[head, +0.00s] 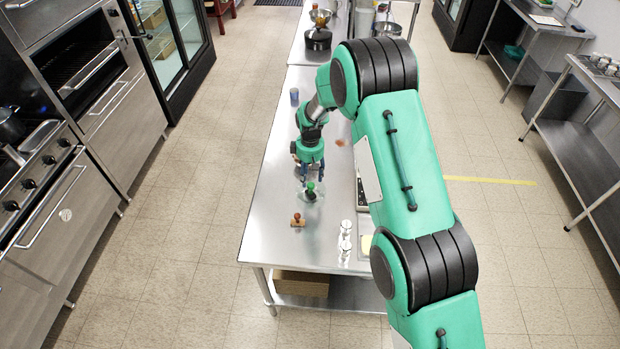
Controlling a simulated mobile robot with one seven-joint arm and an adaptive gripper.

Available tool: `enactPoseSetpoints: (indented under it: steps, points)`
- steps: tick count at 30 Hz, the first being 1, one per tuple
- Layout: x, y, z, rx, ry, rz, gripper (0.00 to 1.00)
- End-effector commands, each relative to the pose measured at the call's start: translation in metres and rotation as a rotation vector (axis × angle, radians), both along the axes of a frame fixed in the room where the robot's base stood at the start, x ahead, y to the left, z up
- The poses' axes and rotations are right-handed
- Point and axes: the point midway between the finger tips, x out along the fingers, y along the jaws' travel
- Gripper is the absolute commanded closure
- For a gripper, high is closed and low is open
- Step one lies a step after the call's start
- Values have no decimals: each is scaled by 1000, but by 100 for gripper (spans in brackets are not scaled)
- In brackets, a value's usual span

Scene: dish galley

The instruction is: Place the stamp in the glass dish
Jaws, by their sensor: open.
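A clear glass dish (319,191) is on the steel table, faint against the metal. A small green-knobbed piece with a dark base (310,188) appears to be in it; at this size I cannot tell for sure what it is. A stamp-like piece with a reddish-brown knob and a tan base (298,221) stands upright on the table, in front and a little left of the dish, apart from it. My gripper (312,177) points down at the dish, with its blue fingers spread and open. The fingertips are near the green knob; contact cannot be told.
Two white-and-silver cylinders (345,240) stand right of the dish, near the table's front. A blue cup (294,97) stands farther back at the left edge. My arm hides much of the table's right side. The front left of the steel table (268,238) is clear.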

Motion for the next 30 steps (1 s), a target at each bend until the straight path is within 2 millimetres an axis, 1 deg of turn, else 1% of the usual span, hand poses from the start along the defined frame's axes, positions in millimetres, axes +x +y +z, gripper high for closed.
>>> enactPoseSetpoints:
  steps: [22, 26, 30]
  points:
    - [0, -1, 2, 1, -2, -2, 51]
    - [1, -4, 12, 4, -9, -14, 51]
    - [-1, -13, 33, 8, -22, -41, 51]
